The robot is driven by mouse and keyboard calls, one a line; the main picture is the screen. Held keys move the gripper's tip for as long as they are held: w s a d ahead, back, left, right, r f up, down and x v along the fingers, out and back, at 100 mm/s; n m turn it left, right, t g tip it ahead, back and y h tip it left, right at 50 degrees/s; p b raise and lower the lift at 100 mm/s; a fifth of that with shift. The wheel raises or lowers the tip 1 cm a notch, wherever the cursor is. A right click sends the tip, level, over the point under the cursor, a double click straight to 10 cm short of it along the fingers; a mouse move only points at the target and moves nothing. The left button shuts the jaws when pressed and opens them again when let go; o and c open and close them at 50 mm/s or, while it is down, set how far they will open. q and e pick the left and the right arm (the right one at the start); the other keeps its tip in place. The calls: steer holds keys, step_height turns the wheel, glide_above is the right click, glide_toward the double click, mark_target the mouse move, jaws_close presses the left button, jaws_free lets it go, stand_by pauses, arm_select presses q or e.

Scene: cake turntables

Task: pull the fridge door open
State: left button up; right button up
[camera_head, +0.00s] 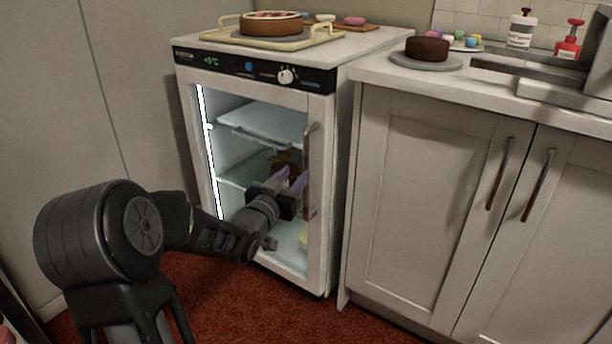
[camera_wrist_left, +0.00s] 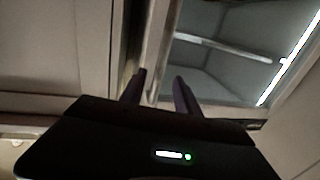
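The fridge (camera_head: 255,155) is a small white unit with a glass door that looks shut. Its upright metal door handle (camera_head: 308,150) is on the door's right side. My left gripper (camera_head: 289,178) is in front of the glass, just left of the handle's lower half. In the left wrist view my left gripper (camera_wrist_left: 159,88) has its two dark fingers apart. The handle (camera_wrist_left: 161,45) shows there as a bar between the fingers' directions, with gaps to the fingers. I cannot tell how near it is in depth. My right gripper is not in view.
A tray (camera_head: 222,36) with a brown cake stands on the fridge. White cupboards (camera_head: 430,190) with metal handles adjoin on the right, with a dark cake (camera_head: 427,48) on the counter. A plain wall (camera_head: 90,110) is on the left. Red floor (camera_head: 235,310) is clear before the fridge.

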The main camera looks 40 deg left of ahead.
mark_target(304, 164)
arm_select(q)
steer(key=b+x, duration=0.2)
steer(key=x, duration=0.5)
steer(key=shift+f, duration=0.1)
steer(key=shift+w, duration=0.45)
steer(key=shift+c, duration=0.4)
jaws_close()
stand_by(0.8)
